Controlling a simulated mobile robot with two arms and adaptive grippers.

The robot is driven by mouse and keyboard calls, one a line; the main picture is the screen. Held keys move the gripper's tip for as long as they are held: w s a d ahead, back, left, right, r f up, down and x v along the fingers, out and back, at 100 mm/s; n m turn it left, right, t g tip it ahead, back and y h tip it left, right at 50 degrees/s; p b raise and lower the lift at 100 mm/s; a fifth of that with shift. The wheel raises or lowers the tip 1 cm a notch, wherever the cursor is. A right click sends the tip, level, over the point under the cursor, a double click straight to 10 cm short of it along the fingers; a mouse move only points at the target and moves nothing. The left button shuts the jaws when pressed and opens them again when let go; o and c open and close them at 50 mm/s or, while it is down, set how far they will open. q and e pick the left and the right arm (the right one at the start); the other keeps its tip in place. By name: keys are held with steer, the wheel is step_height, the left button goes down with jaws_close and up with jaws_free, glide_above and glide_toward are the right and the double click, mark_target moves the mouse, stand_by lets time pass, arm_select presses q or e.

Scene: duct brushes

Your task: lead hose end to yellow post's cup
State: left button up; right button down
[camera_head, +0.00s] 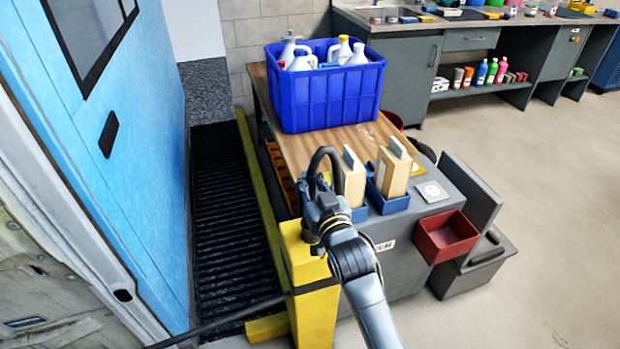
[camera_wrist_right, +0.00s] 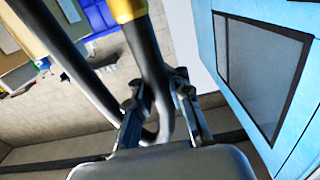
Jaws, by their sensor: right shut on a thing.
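The yellow post (camera_head: 312,308) stands at the near corner of the workbench. My right gripper (camera_head: 318,188) is above the post's top and hides part of it. It is shut on the black hose (camera_head: 324,155), which curves up in a loop over the fingers. In the right wrist view the hose (camera_wrist_right: 148,55) runs between the fingertips (camera_wrist_right: 160,92), with a yellow part (camera_wrist_right: 127,8) at the top edge. I cannot make out the cup or the hose's tip. My left gripper is not in view.
A blue crate (camera_head: 330,100) of bottles stands on the wooden bench top (camera_head: 345,142). Two wooden-backed brushes stand in blue holders (camera_head: 388,202) right of my gripper. A red bin (camera_head: 446,237) hangs at the bench's right. A blue van side (camera_head: 110,190) and dark grating (camera_head: 225,220) lie left.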

steer(key=shift+f+b, duration=0.3)
steer(key=shift+f, duration=0.75)
steer(key=shift+f+b, duration=1)
steer(key=shift+f, duration=0.3)
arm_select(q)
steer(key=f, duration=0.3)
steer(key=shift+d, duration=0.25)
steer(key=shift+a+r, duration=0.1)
arm_select(e)
steer(key=c, duration=1.1)
jaws_free()
steer(key=shift+c, duration=0.2)
steer(key=shift+f, duration=0.1)
